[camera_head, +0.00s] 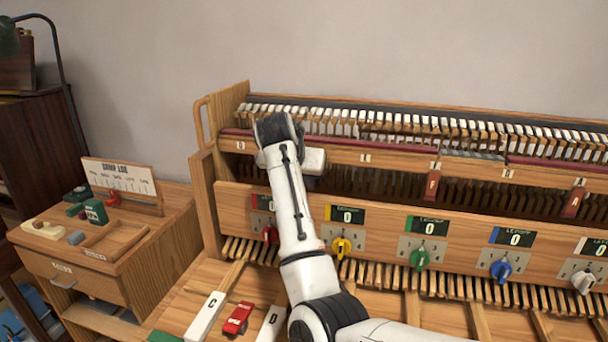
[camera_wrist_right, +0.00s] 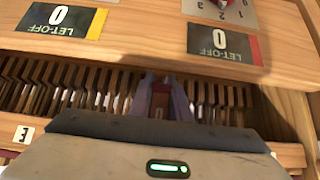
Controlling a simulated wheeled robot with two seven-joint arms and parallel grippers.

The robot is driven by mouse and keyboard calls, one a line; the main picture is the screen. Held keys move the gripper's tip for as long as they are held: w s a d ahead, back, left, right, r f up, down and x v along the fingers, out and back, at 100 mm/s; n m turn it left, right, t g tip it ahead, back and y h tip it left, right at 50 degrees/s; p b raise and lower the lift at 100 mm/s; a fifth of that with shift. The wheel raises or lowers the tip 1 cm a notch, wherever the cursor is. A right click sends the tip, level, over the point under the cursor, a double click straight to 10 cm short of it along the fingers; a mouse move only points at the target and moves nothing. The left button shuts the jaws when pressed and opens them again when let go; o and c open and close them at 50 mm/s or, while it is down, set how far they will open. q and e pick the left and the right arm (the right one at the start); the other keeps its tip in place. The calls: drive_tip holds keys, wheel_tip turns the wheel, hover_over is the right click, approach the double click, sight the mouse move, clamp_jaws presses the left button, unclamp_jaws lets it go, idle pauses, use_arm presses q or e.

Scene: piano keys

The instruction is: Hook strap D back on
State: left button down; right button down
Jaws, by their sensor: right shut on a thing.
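My right gripper (camera_head: 314,160) is at the left part of the piano action, between the lettered rail (camera_head: 330,152) and the let-off panel. Its fingertips are hidden in the head view. In the right wrist view the gripper (camera_wrist_right: 160,97) is shut on a small dark red strap (camera_wrist_right: 160,88), in front of the row of wooden action parts. No letter on the strap can be read, and its hook is not visible. Plate D (camera_head: 240,145) is on the rail, left of my wrist. Red straps F (camera_head: 432,185) and A (camera_head: 572,203) hang farther right. My left gripper is not in view.
Below the gripper is the let-off panel with coloured knobs, including a yellow one (camera_head: 341,246). A side cabinet (camera_head: 100,240) stands at left.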

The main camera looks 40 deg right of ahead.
drive_tip(key=shift+s+a+y, duration=0.15)
drive_tip(key=shift+y, duration=0.25)
drive_tip(key=shift+f, duration=0.1)
drive_tip(key=c, duration=1.6)
unclamp_jaws()
drive_tip(key=shift+c, duration=0.2)
drive_tip(key=b+v, duration=0.1)
drive_tip(key=v, duration=0.9)
drive_tip(key=shift+a+r, duration=0.15)
drive_tip(key=shift+r, duration=0.1)
